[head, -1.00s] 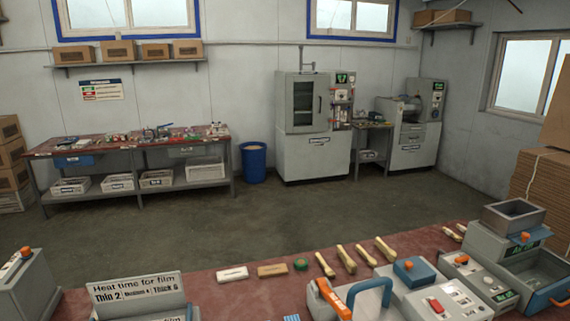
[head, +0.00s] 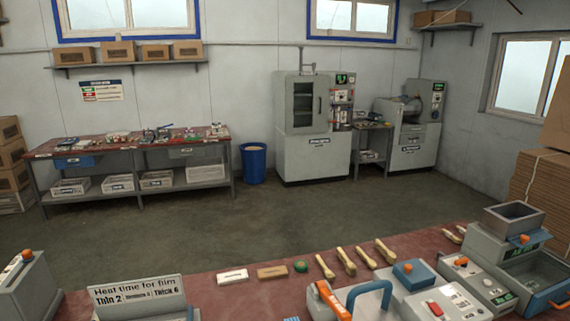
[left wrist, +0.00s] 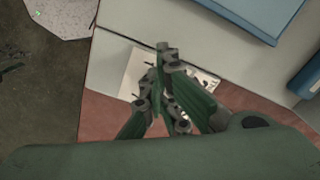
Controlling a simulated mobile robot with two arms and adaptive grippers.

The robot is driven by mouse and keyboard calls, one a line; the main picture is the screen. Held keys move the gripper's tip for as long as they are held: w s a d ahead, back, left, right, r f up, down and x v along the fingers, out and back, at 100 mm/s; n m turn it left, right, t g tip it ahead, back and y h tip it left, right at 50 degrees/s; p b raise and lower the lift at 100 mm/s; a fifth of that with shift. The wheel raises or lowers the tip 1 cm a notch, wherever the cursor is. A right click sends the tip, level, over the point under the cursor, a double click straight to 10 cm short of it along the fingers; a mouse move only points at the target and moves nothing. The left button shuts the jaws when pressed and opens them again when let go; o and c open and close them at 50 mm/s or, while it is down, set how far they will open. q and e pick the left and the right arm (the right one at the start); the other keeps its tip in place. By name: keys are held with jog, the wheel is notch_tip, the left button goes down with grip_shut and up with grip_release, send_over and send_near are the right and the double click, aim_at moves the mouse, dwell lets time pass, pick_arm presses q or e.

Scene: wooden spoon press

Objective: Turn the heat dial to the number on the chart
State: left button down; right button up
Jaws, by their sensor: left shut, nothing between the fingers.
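A chart (head: 137,296) titled "Heat time for film" stands at the front left of the bench. It reads Thin 2 and Thick 6; the middle entry is too blurred to read surely. A grey machine with a blue handle (head: 370,290) stands at the front centre, with a red switch and small marks on its panel. I cannot tell which control is the heat dial. In the left wrist view my left gripper (left wrist: 165,48) is shut and empty, in front of a pale plate (left wrist: 128,72). The fingers hide much of this plate. My right gripper is not in view.
Several wooden spoons (head: 345,262), a white block (head: 232,276), a tan block (head: 272,272) and a green round item (head: 300,266) lie on the red-brown bench (head: 205,285). A grey machine with an open metal bin (head: 513,217) stands at the right.

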pick_arm(q)
jog(key=shift+s+a+r, duration=0.1)
jog(key=shift+a+r, duration=0.05)
notch_tip(320, 180, up, 2)
jog(key=p, duration=0.2)
jog(key=shift+r+p, duration=0.1)
jog(key=shift+p, duration=0.25)
jog(key=shift+r+b, duration=0.15)
jog(key=shift+b, duration=0.15)
jog(key=shift+r, duration=1.55)
